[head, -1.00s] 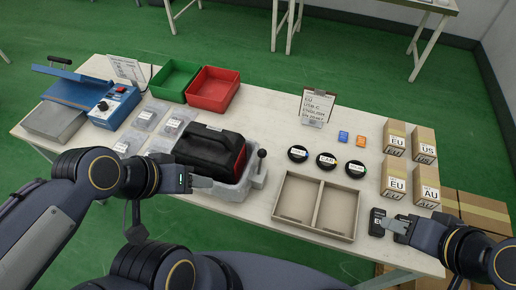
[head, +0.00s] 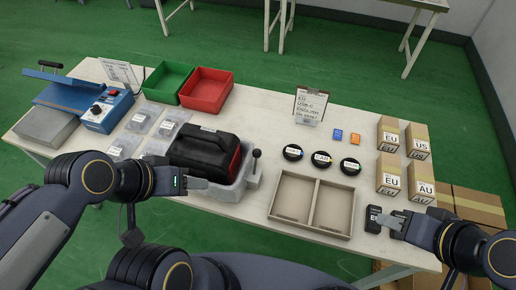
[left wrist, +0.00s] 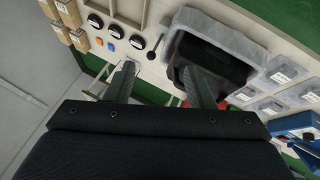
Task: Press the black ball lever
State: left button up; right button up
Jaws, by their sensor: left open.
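The black ball lever (head: 256,154) stands upright at the right end of a clear grey tray-like base, beside the black power station (head: 205,149) with red end. In the left wrist view the lever (left wrist: 154,47) shows ahead of my fingers, nearer the middle. My left gripper (head: 197,184) is in front of the power station's base, left of the lever and apart from it. In the left wrist view my left gripper (left wrist: 160,84) has its fingers spread with nothing between them. My right gripper (head: 388,219) is at the table's front right, beside a small black EU-labelled item (head: 373,216); its finger gap is unclear.
A divided beige tray (head: 332,234) lies right of the lever. Green (head: 173,78) and red (head: 205,92) bins stand at the back. A blue machine (head: 106,111) is at left.

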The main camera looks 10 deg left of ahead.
pick_arm(q)
jog(key=shift+w, duration=0.25)
jog(key=c, duration=0.5)
jog(key=shift+m+g, duration=0.5)
jog(key=shift+g, duration=0.1)
jog(key=w, duration=0.1)
jog(key=w+b, duration=0.1)
jog(key=w, duration=0.1)
jog(key=w+b, duration=0.1)
jog(key=w, duration=0.1)
jog(key=shift+w+a+r, duration=0.1)
jog(key=shift+w+a, duration=0.1)
jog(key=shift+a, duration=0.1)
grip_shut()
jog(key=w+d+f+m+g+y+b, duration=0.1)
jog(key=w+d+f+b, duration=0.2)
jog(key=w, duration=0.8)
jog(key=w+d+f+m+g+y+b, duration=0.1)
jog(key=w+d+f, duration=0.5)
jog(key=w, duration=0.6)
jog(key=shift+d+f+m+y+b, duration=0.5)
jog(key=shift+d+b, duration=0.3)
jog(key=shift+b, duration=0.45)
jog(key=shift+r, duration=0.1)
